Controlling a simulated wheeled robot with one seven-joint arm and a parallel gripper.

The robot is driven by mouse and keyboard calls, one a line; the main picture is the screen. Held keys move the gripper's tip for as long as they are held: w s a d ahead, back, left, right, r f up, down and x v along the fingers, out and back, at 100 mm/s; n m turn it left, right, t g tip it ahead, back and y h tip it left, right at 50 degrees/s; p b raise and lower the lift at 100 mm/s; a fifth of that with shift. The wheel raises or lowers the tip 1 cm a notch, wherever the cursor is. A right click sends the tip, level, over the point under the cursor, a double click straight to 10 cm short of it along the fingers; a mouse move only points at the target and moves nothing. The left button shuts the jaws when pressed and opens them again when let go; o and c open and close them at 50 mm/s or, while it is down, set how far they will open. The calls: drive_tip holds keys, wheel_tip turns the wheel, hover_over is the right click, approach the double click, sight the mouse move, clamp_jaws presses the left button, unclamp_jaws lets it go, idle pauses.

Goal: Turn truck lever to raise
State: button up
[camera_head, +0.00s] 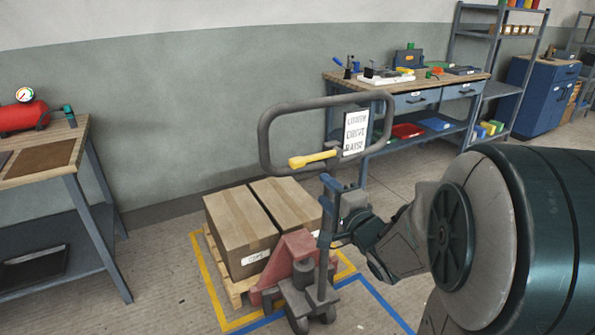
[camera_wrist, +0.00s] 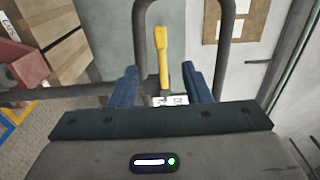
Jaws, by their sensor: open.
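The pallet truck (camera_head: 300,255) is red and grey, with an upright grey loop handle (camera_head: 262,140). The yellow lever (camera_head: 312,159) sits at the lower bar of the loop, pointing left in the head view. A white sign reading LOWER, DRIVE, RAISE (camera_head: 356,132) is on the loop's right side. My gripper (camera_head: 331,183) is just below the lever, its blue fingers apart and empty. In the wrist view, the lever (camera_wrist: 161,55) stands upright in line with the gap between my fingers (camera_wrist: 160,75). I cannot tell whether they touch it.
A workbench with tools (camera_head: 413,100) stands behind to the right. Another bench (camera_head: 73,145) with a red tank (camera_head: 22,116) is at left.

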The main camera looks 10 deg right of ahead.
sight(301, 165)
drive_tip(key=x, duration=1.3)
drive_tip(key=shift+w, duration=0.2)
clamp_jaws()
drive_tip(key=shift+d+f+b, duration=0.1)
drive_tip(key=shift+b, duration=0.2)
